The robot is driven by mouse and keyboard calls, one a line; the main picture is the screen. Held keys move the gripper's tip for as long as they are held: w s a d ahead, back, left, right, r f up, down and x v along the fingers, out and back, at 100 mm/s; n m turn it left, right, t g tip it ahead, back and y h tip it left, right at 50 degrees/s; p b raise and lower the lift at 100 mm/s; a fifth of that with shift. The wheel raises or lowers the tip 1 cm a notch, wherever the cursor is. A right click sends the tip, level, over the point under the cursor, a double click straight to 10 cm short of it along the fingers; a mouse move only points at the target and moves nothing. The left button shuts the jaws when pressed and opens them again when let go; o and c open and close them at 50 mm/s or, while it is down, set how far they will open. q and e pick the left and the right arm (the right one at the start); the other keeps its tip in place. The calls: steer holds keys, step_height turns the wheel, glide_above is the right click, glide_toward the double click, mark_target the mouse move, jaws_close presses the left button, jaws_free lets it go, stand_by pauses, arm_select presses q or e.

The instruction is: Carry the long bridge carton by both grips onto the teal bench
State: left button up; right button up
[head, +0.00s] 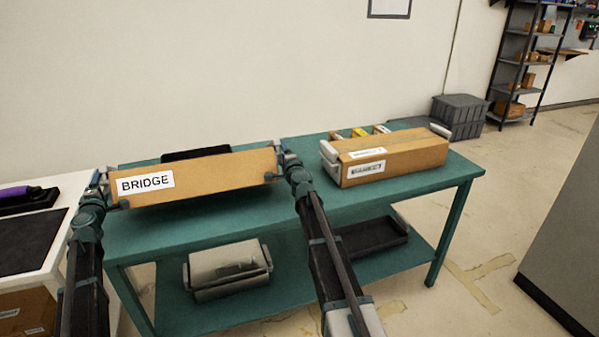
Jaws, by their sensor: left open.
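The long brown bridge carton (215,176), with a white BRIDGE label, is over the left part of the teal bench (200,228). I cannot tell whether it rests on the top or hangs just above it. My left gripper (107,188) is open at the carton's left end. My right gripper (280,164) is at its right end; its jaws are too small and hidden to read. The carton's end grips are mostly hidden by the grippers.
Another labelled carton (395,155) with pale end grips lies on the bench's right part, with small boxes (359,132) behind it. A dark item (195,153) sits behind the bridge carton. A grey case (228,270) and a black tray (372,238) are on the lower shelf. A white table (52,262) stands left.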

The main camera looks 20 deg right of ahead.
arm_select(q)
steer(key=shift+d+f+h+b, duration=0.4)
steer(key=shift+d+f, duration=0.1)
steer(key=shift+d, duration=0.4)
arm_select(e)
steer(key=shift+a+f+n+y, duration=0.15)
steer(key=shift+a+f+y, duration=0.1)
steer(key=shift+a, duration=0.25)
steer(key=shift+a+f+n+y, duration=0.15)
steer(key=shift+a+f+y, duration=0.1)
steer(key=shift+a, duration=0.25)
arm_select(q)
steer(key=shift+r, duration=0.1)
arm_select(e)
steer(key=shift+r, duration=0.1)
arm_select(q)
steer(key=shift+a, duration=1.25)
steer(key=shift+o, duration=0.5)
steer(key=shift+a, duration=0.2)
steer(key=o, duration=0.3)
arm_select(e)
steer(key=d, duration=0.3)
arm_select(q)
steer(key=shift+a, duration=0.15)
arm_select(e)
steer(key=o, duration=0.4)
steer(key=shift+d, duration=0.1)
arm_select(q)
steer(key=s, duration=1.2)
